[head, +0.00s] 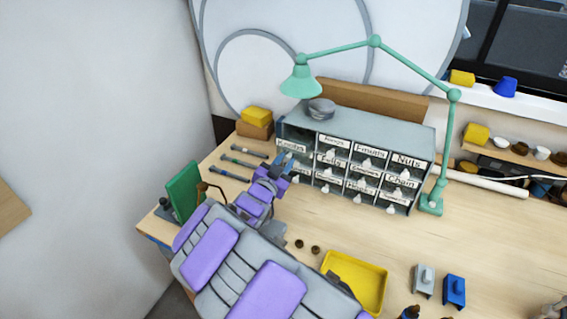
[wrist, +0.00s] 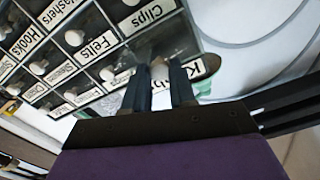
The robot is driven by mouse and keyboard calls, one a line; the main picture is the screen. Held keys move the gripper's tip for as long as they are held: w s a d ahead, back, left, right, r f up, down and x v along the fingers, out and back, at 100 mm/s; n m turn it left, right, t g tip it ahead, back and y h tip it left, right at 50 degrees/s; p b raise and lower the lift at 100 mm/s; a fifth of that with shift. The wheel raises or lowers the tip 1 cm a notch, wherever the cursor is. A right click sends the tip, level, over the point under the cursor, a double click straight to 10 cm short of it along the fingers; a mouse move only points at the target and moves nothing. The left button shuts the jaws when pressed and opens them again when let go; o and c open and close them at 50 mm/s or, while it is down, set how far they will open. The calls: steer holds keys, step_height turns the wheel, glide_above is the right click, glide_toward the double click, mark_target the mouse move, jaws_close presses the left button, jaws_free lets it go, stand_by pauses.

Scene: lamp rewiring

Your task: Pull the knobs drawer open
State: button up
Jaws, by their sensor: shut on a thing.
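The grey drawer cabinet (head: 372,125) stands on the workbench with rows of small labelled drawers and white knobs. The knobs drawer (head: 291,147) is at the top left. My gripper (head: 284,163) is at its front, and its jaws are shut on the white drawer knob (wrist: 160,71), which shows between the fingers (wrist: 160,82) in the wrist view. The knobs label (wrist: 196,71) is partly hidden behind a finger there.
A green lamp (head: 300,84) arches over the cabinet. Several tools (head: 240,161) lie left of it. A green board (head: 184,190) stands near my arm. The bench between tray and cabinet is mostly clear.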

jaws_close()
steer(key=shift+s+a, duration=0.1)
steer(key=shift+s+a+p, duration=0.15)
steer(key=shift+s+p, duration=0.2)
steer(key=shift+s, duration=0.05)
steer(key=o, duration=0.8)
jaws_free()
steer(key=shift+s, duration=0.1)
